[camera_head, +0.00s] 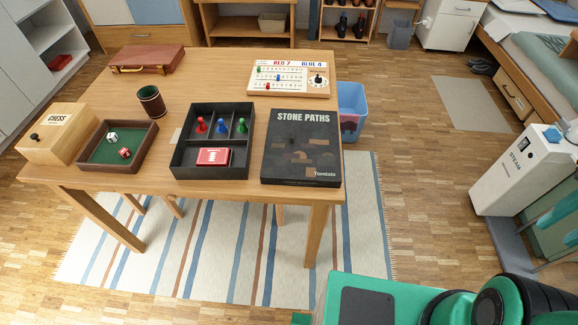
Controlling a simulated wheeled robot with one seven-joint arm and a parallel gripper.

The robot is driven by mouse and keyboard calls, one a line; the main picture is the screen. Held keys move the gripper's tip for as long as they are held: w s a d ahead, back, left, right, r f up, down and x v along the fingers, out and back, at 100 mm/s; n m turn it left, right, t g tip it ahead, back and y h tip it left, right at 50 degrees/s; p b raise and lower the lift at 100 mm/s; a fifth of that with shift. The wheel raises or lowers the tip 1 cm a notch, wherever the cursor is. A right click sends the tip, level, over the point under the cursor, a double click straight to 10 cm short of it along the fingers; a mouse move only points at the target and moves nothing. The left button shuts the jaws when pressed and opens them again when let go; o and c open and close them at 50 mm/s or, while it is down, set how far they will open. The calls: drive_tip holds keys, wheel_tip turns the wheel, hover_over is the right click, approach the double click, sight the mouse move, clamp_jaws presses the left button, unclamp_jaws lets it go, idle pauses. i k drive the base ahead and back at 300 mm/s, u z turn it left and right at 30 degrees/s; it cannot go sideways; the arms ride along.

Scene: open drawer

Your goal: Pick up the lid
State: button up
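The lid (302,170) is a dark, nearly square box lid printed "STONE PATHS" in pale letters, with "Tantalo"-like small print at its lower right. It lies flat, printed side up, at the right front of the wooden table (214,70). Left of it, with a narrow gap, stands the open black box (177,160) with compartments. Red, blue and green pawns stand in its upper compartments, and a red card pack (213,157) lies in the lower one. My gripper is not visible; only green and black parts of my own body show at the lower right.
A wooden tray (92,165) with two dice, a chess box (52,138), a dice cup (151,101), a brown case (147,59) and a score board (291,92) share the table. A blue bin (351,104) stands just right of it. The striped rug (225,250) in front is clear.

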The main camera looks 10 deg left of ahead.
sight(302, 148)
drive_tip(key=z, duration=0.05)
drive_tip(key=k, duration=1)
drive_tip(key=u, duration=0.2)
drive_tip(key=i, duration=1.6)
